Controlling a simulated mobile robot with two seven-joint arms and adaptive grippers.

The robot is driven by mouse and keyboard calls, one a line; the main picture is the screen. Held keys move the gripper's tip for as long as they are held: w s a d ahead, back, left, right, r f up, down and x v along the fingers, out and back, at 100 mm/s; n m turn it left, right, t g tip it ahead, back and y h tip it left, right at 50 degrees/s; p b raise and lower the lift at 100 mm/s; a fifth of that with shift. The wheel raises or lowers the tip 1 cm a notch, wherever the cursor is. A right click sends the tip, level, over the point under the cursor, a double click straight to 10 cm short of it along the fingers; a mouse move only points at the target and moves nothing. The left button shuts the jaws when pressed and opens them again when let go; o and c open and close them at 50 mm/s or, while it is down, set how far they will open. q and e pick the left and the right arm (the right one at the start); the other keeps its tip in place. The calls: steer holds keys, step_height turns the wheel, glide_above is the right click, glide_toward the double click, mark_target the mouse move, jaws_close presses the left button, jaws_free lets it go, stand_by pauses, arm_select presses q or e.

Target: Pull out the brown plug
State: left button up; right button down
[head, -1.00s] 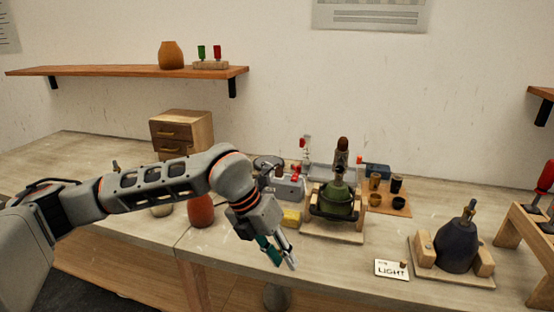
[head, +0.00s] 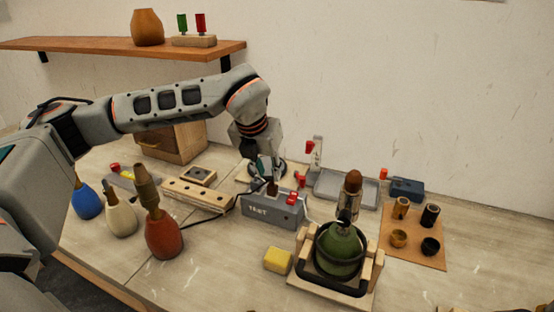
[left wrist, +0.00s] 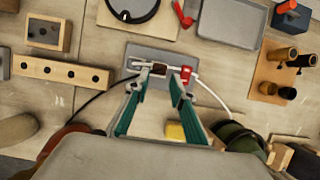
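The brown plug (head: 272,188) stands in the top of the grey box marked TEST (head: 258,210). In the left wrist view the plug (left wrist: 159,67) shows between my fingertips, beside a red part of the box (left wrist: 186,73). My left gripper (head: 265,172) points down just above the box, at the plug. In the left wrist view its teal fingers (left wrist: 163,72) are apart, and I see no firm grip on the plug. The fingers partly hide the plug in the head view. My right gripper is in neither view.
A wooden strip with holes (head: 198,194) lies left of the box. Red (head: 163,238), cream (head: 121,220) and blue (head: 87,202) lamp bases stand further left. A green lamp base (head: 340,248) in a wooden cradle and a yellow block (head: 278,260) stand in front right.

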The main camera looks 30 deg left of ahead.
mark_target(272, 185)
arm_select(q)
steer(key=shift+w+f, duration=0.1)
steer(key=shift+f, duration=0.2)
steer(key=x, duration=0.5)
steer(key=shift+f+p, duration=0.3)
steer(key=shift+w+f, duration=0.25)
steer(key=shift+f, duration=0.35)
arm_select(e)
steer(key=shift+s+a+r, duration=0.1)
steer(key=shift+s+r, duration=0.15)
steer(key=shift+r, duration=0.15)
arm_select(q)
jaws_close()
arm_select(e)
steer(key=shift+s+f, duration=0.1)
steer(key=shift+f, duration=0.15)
arm_select(q)
steer(key=shift+r+p, duration=0.3)
steer(key=shift+r, duration=0.3)
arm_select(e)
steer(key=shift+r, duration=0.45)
arm_select(q)
steer(key=shift+r, duration=0.15)
